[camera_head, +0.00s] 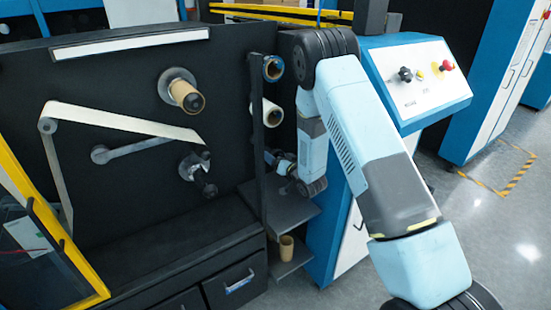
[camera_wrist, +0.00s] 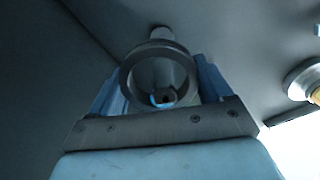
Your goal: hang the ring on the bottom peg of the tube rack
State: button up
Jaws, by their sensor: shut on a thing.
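The grey metal ring (camera_wrist: 128,80) is between the two blue fingers of my gripper (camera_wrist: 158,82) in the wrist view, its opening facing the camera. My gripper is shut on it. A pale peg (camera_wrist: 160,34) shows just above the ring's top rim, and a rounded end with a blue glint shows inside the opening. I cannot tell how far the peg enters the ring. In the head view, my gripper (camera_head: 281,163) is beside the low part of the tube rack (camera_head: 257,140), below the two tubes. The ring and bottom peg cannot be made out there.
A dark tube (camera_head: 272,68) and a white tube (camera_head: 270,112) hang on the rack above my gripper. A shelf (camera_head: 285,212) and a standing brown tube (camera_head: 286,248) are below. A blue control cabinet (camera_head: 415,80) stands close on the right.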

dwell(0.3)
jog(key=o, duration=1)
jog(key=shift+c, duration=0.2)
